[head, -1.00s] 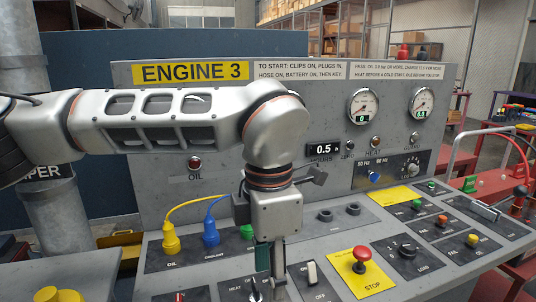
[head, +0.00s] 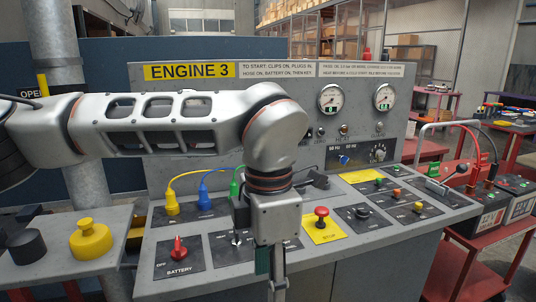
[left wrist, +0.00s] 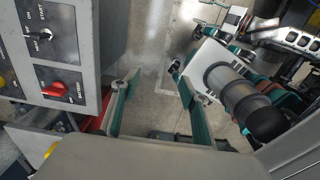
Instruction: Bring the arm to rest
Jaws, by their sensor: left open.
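My left arm (head: 170,125) comes in from the left across the front of the Engine 3 console and bends down at the wrist. My left gripper (head: 270,285) points down in front of the console panel, its tips cut off by the lower picture edge. In the left wrist view the left gripper (left wrist: 153,82) is open, its two teal-sided fingers wide apart, with only grey floor between them. It holds nothing. The console corner with the red battery knob (left wrist: 53,90) is left of the fingers, apart from them. My right gripper cannot be made out.
The Engine 3 console (head: 165,125) bears gauges, coloured plugs, a red stop button (head: 321,216) and the battery knob (head: 179,249). A side shelf with a yellow knob (head: 91,240) is at left. A red cart (head: 455,265) with batteries stands at right.

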